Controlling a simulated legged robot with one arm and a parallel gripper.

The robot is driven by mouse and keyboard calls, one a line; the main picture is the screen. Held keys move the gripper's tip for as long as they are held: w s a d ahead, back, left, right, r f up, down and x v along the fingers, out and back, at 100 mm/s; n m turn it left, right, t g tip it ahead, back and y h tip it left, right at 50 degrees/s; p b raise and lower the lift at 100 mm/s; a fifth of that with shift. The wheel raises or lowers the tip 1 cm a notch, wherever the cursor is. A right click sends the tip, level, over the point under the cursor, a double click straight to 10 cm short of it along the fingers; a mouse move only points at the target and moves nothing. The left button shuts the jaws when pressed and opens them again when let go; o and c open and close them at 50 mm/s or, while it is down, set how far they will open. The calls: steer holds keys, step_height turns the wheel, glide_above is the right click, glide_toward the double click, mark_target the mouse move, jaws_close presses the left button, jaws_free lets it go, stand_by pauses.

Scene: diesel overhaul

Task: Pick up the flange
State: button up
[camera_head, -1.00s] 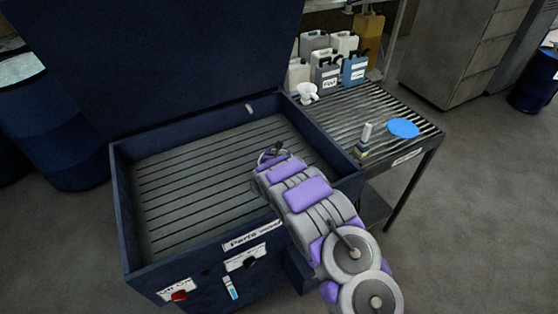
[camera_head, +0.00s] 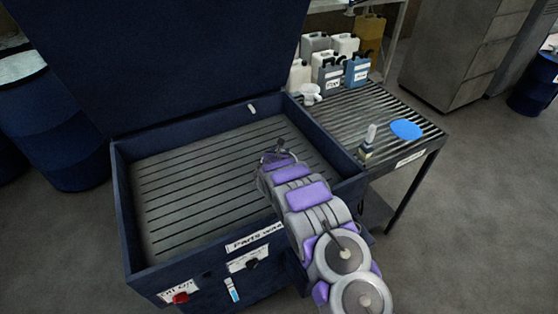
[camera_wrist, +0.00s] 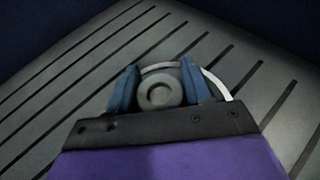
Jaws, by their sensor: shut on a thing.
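The flange (camera_wrist: 158,90) is a grey round part with a raised ring and a central hole. In the wrist view it sits between the two blue fingers of my gripper (camera_wrist: 160,88), which is shut on it. In the head view my gripper (camera_head: 274,157) is over the slatted floor of the dark blue parts washer (camera_head: 128,205), towards its right side. The flange is mostly hidden by my arm there. I cannot tell how far it is above the slats. A thin pale curved edge shows beside the right finger in the wrist view.
The washer's walls surround my gripper, and its lid (camera_head: 190,60) stands open behind. A slatted table (camera_head: 345,115) at the right holds several jugs, a white spray bottle (camera_head: 310,94), a small bottle (camera_head: 367,143) and a blue disc (camera_head: 406,130). The washer floor to the left is clear.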

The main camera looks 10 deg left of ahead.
steer(key=shift+a, duration=0.15)
steer(key=shift+c, duration=0.6)
steer(key=shift+d, duration=0.45)
steer(key=c, duration=0.6)
jaws_close()
steer(key=shift+a, duration=0.1)
